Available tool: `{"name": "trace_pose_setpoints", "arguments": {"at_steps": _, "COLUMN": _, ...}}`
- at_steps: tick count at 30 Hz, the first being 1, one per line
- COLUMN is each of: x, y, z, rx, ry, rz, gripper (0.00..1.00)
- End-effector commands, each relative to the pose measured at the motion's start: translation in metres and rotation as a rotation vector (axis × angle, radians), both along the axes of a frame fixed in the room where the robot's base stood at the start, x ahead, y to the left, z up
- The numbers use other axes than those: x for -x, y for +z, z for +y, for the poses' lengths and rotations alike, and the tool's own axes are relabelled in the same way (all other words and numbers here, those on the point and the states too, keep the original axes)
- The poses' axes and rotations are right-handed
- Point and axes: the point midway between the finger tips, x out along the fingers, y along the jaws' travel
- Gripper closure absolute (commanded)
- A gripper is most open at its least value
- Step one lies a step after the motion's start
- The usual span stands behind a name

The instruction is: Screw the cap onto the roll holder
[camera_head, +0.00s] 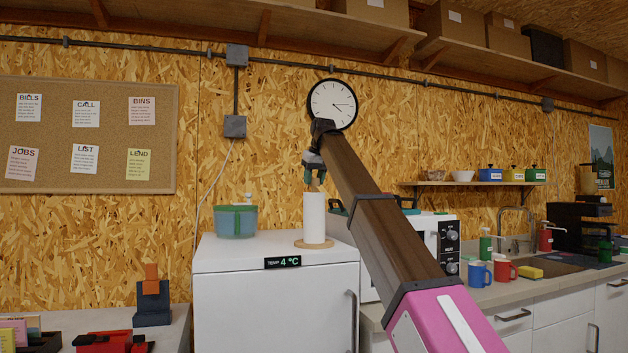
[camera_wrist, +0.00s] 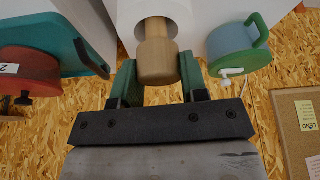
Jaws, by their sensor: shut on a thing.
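The paper roll (camera_head: 314,218) stands upright on a round wooden base (camera_head: 314,243) on top of the white fridge. Its white end also shows in the wrist view (camera_wrist: 130,20). My gripper (camera_head: 314,180) is just above the roll in the head view. In the wrist view my gripper (camera_wrist: 157,88) has its green fingers on both sides of the wooden cap (camera_wrist: 157,62), shut on it. The cap is a pale wooden knob with a narrower neck towards the roll. Whether the neck touches the holder's rod I cannot tell; the rod's top is hidden.
A blue-green lidded container (camera_head: 236,221) stands left of the roll on the fridge (camera_head: 275,300). A white microwave (camera_head: 430,235) with a teal tray on top is at the right, partly behind my arm. A wall clock (camera_head: 332,104) hangs behind my arm.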

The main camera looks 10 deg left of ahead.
Motion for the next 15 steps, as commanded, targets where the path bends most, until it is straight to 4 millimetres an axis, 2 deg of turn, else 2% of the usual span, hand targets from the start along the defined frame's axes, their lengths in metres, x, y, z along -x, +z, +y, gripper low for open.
{"name": "trace_pose_setpoints", "arguments": {"at_steps": 4, "x": 0.0004, "y": -0.0002, "z": 0.0002, "rx": 0.000, "ry": -0.091, "rz": 0.000, "gripper": 0.86}}
{"name": "trace_pose_setpoints", "arguments": {"at_steps": 15, "x": 0.0005, "y": -0.0004, "z": 0.0005, "rx": 0.001, "ry": -0.148, "rz": 0.001, "gripper": 0.86}}
